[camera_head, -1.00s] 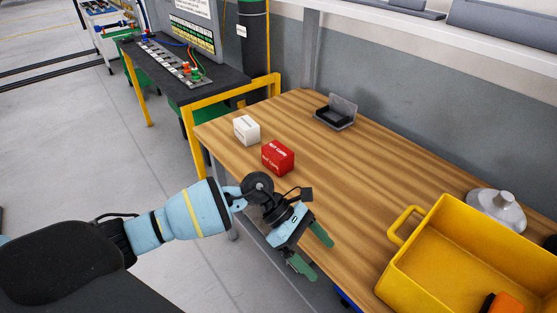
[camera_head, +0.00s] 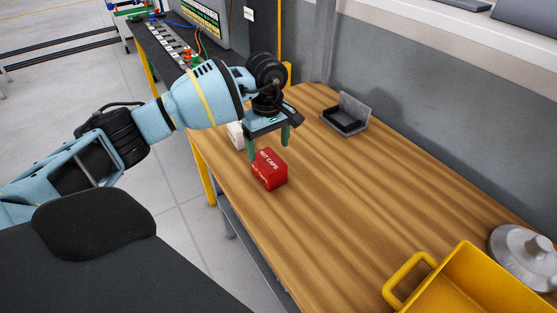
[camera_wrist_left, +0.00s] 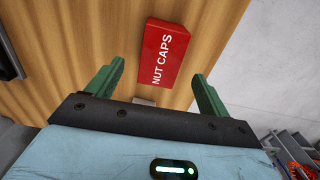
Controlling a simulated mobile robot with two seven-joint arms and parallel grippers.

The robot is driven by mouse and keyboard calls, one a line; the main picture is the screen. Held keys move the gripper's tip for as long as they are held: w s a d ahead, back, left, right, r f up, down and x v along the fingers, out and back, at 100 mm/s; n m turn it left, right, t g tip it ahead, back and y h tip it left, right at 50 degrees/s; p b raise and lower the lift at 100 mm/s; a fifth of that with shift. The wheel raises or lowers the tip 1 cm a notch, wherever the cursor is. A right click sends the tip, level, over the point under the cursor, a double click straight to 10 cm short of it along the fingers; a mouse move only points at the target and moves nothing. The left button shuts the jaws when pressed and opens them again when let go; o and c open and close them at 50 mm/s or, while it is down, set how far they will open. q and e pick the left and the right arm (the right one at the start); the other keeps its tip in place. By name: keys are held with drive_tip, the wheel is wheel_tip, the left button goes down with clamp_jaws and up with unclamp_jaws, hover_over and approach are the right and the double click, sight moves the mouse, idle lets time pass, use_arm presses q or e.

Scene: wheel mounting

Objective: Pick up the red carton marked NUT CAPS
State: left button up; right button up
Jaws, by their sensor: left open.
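The red carton marked NUT CAPS (camera_head: 270,170) stands on the wooden table near its left edge. My left gripper (camera_head: 269,152) is open and empty, pointing down above and just behind the carton in the head view. In the left wrist view the carton (camera_wrist_left: 163,53) shows ahead of and between the green fingertips (camera_wrist_left: 158,80), not gripped. The height gap between fingertips and carton is hard to tell. My right gripper is not in view.
A white carton (camera_head: 236,135) stands beside the red one, partly hidden behind my left gripper. A dark tray (camera_head: 345,115) lies at the back of the table. A yellow crate (camera_head: 455,285) and a grey metal part (camera_head: 520,252) are at the right. The middle of the table is clear.

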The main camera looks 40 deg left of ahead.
sight(269, 160)
use_arm(q)
drive_tip(key=shift+s, duration=0.3)
drive_tip(key=shift+s+f, duration=0.15)
drive_tip(key=shift+f, duration=1.25)
drive_tip(key=f, duration=0.4)
drive_tip(key=shift+w+f, duration=0.35)
drive_tip(key=shift+f, duration=0.05)
drive_tip(key=c, duration=1.2)
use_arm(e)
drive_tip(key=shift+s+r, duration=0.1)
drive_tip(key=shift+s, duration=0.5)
use_arm(q)
drive_tip(key=shift+r, duration=0.15)
